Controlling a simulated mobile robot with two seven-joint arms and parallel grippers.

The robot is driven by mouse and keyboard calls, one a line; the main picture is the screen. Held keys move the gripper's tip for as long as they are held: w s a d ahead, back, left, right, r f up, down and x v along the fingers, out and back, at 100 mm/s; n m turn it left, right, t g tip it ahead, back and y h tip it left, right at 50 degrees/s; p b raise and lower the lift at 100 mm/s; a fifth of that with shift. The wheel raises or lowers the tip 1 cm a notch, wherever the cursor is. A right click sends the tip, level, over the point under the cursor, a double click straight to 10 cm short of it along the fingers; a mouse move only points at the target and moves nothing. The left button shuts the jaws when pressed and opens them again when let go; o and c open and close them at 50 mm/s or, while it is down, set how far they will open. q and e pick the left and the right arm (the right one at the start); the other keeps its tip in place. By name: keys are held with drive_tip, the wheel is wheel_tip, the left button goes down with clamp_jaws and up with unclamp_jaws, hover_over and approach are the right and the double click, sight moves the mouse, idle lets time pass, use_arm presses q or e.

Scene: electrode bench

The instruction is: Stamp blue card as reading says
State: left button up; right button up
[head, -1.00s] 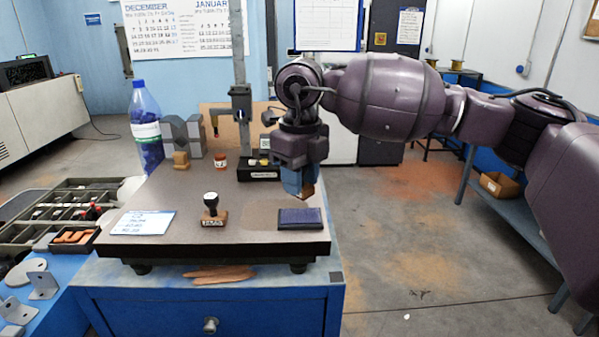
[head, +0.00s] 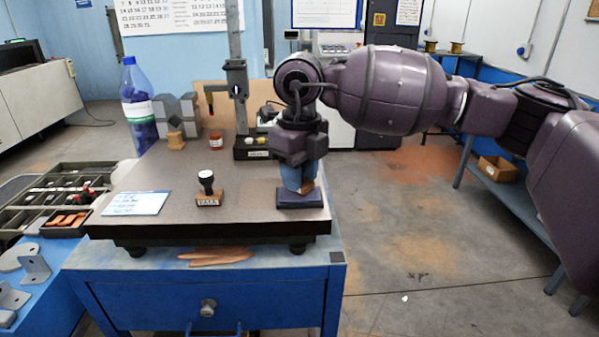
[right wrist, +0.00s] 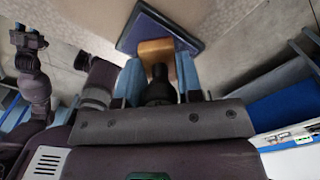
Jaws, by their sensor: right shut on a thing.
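My right gripper (head: 305,181) is shut on a stamp with a wooden block (head: 306,188). In the right wrist view its black handle (right wrist: 159,84) sits between the blue fingers. The stamp is down at the dark blue ink pad (head: 300,201) and looks to be touching it. The pad also shows in the right wrist view (right wrist: 190,40). A second stamp (head: 208,190) with a black knob stands upright in the middle of the board. The light blue card (head: 136,204) lies at the left front of the board; its writing is too small to read.
The board (head: 220,223) rests on a blue bench. At its back stand a black device (head: 251,147), a column stand (head: 237,90), a small red-brown jar (head: 216,140), grey blocks (head: 176,112) and a bottle (head: 138,105). Trays of parts (head: 60,190) lie left. The board between card and second stamp is clear.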

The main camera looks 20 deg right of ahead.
use_arm(q)
drive_tip(key=shift+s+f, duration=0.35)
use_arm(e)
drive_tip(key=shift+f, duration=0.2)
use_arm(q)
drive_tip(key=shift+w+r, duration=0.15)
drive_tip(key=shift+w, duration=0.15)
use_arm(e)
drive_tip(key=shift+f, duration=0.3)
idle(0.3)
use_arm(q)
drive_tip(key=shift+s, duration=0.3)
idle(0.4)
drive_tip(key=shift+w+r, duration=0.25)
drive_tip(key=shift+w, duration=0.15)
use_arm(e)
drive_tip(key=shift+f, duration=0.15)
idle(0.5)
